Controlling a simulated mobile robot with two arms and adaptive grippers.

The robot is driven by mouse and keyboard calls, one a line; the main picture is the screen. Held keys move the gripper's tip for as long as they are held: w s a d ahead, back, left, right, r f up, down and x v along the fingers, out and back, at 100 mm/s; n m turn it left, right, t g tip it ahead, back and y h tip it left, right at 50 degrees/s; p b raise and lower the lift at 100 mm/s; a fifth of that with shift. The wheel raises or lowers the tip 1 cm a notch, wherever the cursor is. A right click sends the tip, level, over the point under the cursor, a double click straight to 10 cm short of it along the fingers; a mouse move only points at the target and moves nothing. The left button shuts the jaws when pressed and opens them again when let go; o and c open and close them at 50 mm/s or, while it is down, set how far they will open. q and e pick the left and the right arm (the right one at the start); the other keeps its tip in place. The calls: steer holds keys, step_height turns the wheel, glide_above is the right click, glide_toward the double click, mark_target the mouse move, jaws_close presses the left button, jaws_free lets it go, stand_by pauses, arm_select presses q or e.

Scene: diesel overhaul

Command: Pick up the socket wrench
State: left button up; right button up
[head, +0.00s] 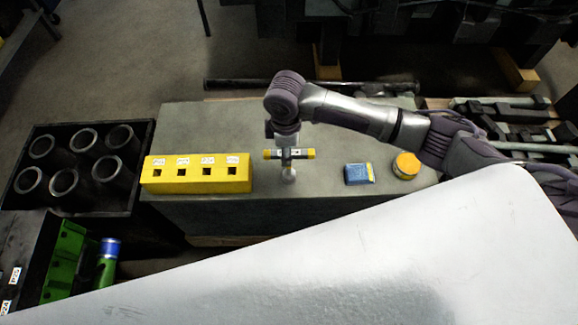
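The socket wrench (309,153) looks like a T-shaped tool with a dark crossbar, yellow ends and a pale shaft pointing down. It is upright at the middle of the grey bench top (330,190). My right gripper (285,142) comes down from above, right at the crossbar. Its fingers are small and partly hidden, so I cannot tell whether they are closed on the bar. I cannot tell whether the shaft's lower end touches the bench. My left gripper is not in view.
A yellow block (195,187) with several square holes and labels sits left of the wrench. A blue box (359,174) and a yellow round tin (406,165) lie to the right. A black crate of cylinders (130,195) stands left. A large pale surface (350,270) fills the foreground.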

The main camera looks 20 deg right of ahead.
step_height(320, 180, down, 4)
steer(key=shift+s+d+f, duration=0.1)
steer(key=shift+s+f, duration=0.05)
steer(key=shift+f, duration=0.1)
jaws_close()
stand_by(0.3)
